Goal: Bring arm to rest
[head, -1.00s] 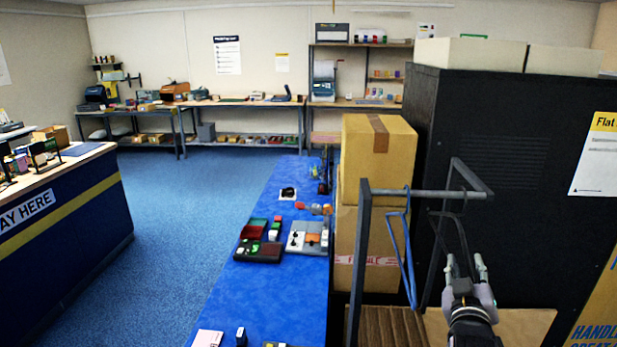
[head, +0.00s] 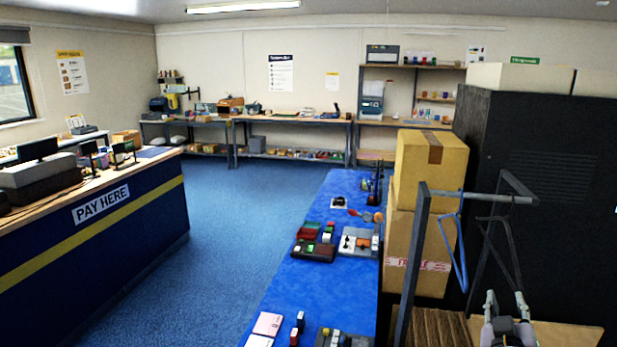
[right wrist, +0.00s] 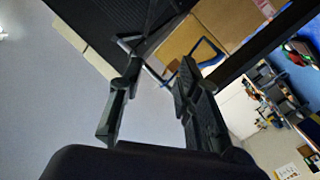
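My right gripper (head: 506,304) shows at the lower right of the head view, in front of a grey metal rail frame (head: 482,197). Its two fingers are spread apart with nothing between them. In the right wrist view the open fingers (right wrist: 155,100) also show, apart and empty. A blue hanger (head: 455,256) and a dark hanger (head: 508,250) hang on the rail, beyond the gripper and apart from it. My left arm and gripper are not in the head view.
Stacked cartons (head: 428,180) and a tall black cabinet (head: 545,170) stand close behind the rail. A blue-topped table (head: 290,285) with small trays and items lies left of it. The pay counter (head: 120,220) is at far left. Blue carpet (head: 235,215) between is clear.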

